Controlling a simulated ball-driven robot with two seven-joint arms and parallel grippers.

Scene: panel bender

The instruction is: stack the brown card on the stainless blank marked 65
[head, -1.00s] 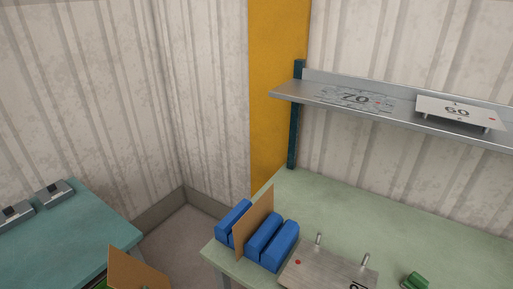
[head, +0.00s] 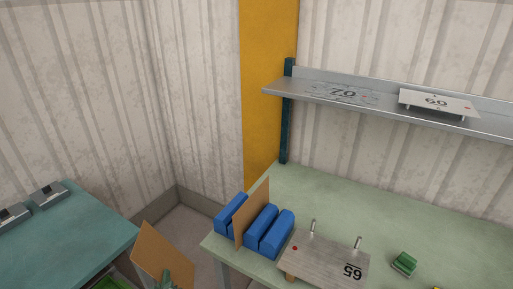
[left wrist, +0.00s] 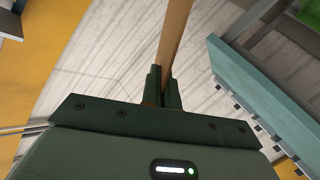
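My left gripper (head: 168,281) is shut on a brown card (head: 160,252), held upright and tilted in front of the gap between the two tables. In the left wrist view the card (left wrist: 174,40) shows edge-on between the closed fingers (left wrist: 162,90). The stainless blank marked 65 (head: 322,262) lies raised on the pale green table, with two metal pins at its back edge and a red dot. Another brown card (head: 251,212) stands upright between blue blocks on the same table. My right gripper is not in view.
Blue blocks (head: 269,231) stand left of the blank. A small green object (head: 404,263) lies to its right. Above is a metal shelf (head: 385,98) with a 70 marking and a blank marked 60 (head: 437,103). A teal table (head: 75,235) stands at left.

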